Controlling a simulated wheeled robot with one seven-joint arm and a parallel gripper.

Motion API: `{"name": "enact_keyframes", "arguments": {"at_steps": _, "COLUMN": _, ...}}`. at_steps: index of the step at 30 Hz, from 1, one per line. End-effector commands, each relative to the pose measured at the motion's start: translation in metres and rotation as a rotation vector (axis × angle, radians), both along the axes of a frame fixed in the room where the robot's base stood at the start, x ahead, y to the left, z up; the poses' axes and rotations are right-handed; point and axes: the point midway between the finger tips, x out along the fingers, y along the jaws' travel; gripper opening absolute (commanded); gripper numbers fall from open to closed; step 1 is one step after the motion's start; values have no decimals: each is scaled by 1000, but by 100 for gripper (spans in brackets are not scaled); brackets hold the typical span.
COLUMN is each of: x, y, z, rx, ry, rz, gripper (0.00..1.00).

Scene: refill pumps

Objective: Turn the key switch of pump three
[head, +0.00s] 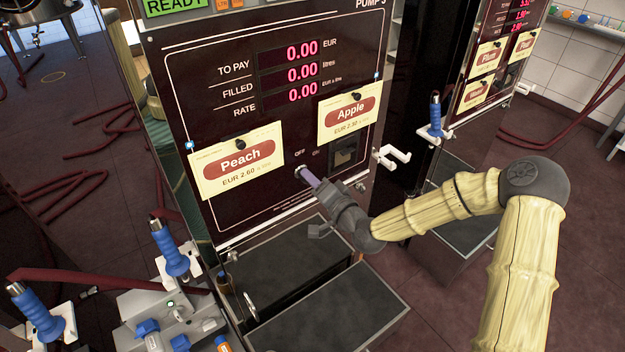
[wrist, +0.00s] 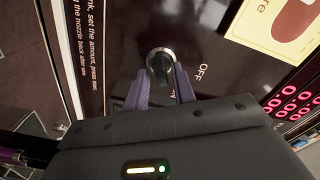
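Pump three (head: 240,60) stands in the middle of the head view, with a dark front panel marked PUMP 3. Its key switch (wrist: 160,62), a silver ring with a dark grip, shows in the wrist view beside the word OFF. In the head view the switch is mostly hidden by my gripper (head: 305,174), which points at the panel's lower part below OFF and ON. In the wrist view my gripper (wrist: 160,82) has its two purple fingers apart, one on each side of the switch's near edge. I see no clear contact.
Peach (head: 237,160) and Apple (head: 350,112) cards hang on the panel. A white nozzle holder (head: 391,156) juts out at its right edge. Dark trays (head: 330,300) lie below. Blue-handled nozzles (head: 170,246) stand at lower left, and another pump (head: 500,50) stands to the right.

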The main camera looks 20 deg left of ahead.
Motion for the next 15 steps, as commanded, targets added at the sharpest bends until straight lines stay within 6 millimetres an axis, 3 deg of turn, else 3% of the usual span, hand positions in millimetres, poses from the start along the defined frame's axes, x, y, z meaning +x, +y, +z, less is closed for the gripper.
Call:
{"name": "enact_keyframes", "arguments": {"at_steps": 10, "x": 0, "y": 0, "z": 2, "rx": 2, "ry": -5, "rz": 0, "gripper": 33}}
{"name": "enact_keyframes", "arguments": {"at_steps": 15, "x": -7, "y": -11, "z": 2, "rx": 1, "ry": -6, "rz": -1, "gripper": 33}}
